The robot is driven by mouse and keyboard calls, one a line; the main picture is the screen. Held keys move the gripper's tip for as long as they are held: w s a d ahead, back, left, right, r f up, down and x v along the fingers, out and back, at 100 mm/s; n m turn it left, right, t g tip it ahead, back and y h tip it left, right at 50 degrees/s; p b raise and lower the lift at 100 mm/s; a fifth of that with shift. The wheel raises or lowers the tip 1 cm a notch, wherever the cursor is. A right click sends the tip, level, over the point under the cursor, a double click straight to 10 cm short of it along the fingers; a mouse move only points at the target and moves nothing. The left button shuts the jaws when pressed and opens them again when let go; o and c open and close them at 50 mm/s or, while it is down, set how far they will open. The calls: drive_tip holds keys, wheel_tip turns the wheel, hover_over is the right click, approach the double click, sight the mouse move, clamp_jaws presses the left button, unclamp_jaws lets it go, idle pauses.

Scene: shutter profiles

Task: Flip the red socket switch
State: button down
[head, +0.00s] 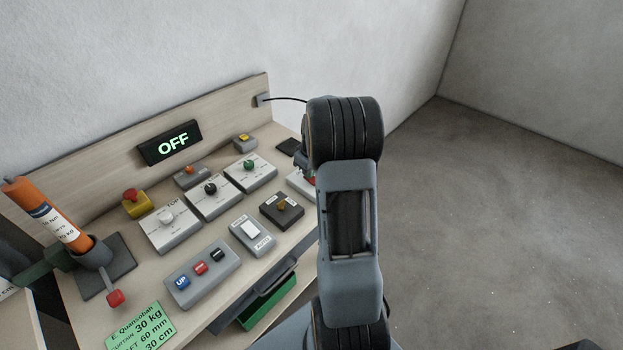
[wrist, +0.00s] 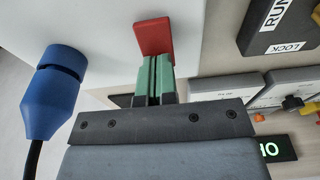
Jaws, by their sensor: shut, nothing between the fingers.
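The red switch (wrist: 154,36) is a red rocker on a pale socket box (wrist: 110,25) in the wrist view. My gripper (wrist: 155,62) is shut and empty. Its green fingertips are right at the near edge of the red switch and overlap it in the picture; I cannot tell whether they touch. A blue plug (wrist: 52,92) with a black cable sits in the socket box, left of the fingers. In the head view my arm hides most of the socket box and the gripper.
The wooden desk holds several control boxes, a red mushroom button (head: 133,196), an orange cylinder (head: 47,215) and a display (head: 170,143) reading OFF. In the wrist view, a dark RUN/LOCK box (wrist: 270,30) stands right of the fingers. Open floor (head: 500,220) lies to the right.

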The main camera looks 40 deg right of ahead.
drive_tip(key=shift+r+p, duration=2.15)
drive_tip(key=shift+r, duration=1.3)
drive_tip(key=shift+f+m, duration=0.1)
drive_tip(key=shift+m, duration=0.4)
drive_tip(key=shift+s+a+f+m+g, duration=0.2)
drive_tip(key=shift+s+f+m, duration=0.15)
drive_tip(key=shift+s, duration=0.1)
drive_tip(key=shift+s+a+f+m+g, duration=0.2)
drive_tip(key=shift+s+f+m, duration=0.05)
drive_tip(key=shift+s+f, duration=0.15)
drive_tip(key=s+a+r+t, duration=0.1)
drive_tip(key=s+a+r, duration=0.6)
drive_tip(key=a, duration=0.4)
drive_tip(key=s+a+r+t, duration=0.2)
drive_tip(key=s+a+r, duration=0.4)
drive_tip(key=s+a, duration=0.3)
drive_tip(key=a, duration=0.2)
drive_tip(key=shift+a+r+t, duration=0.3)
drive_tip(key=shift+r, duration=0.1)
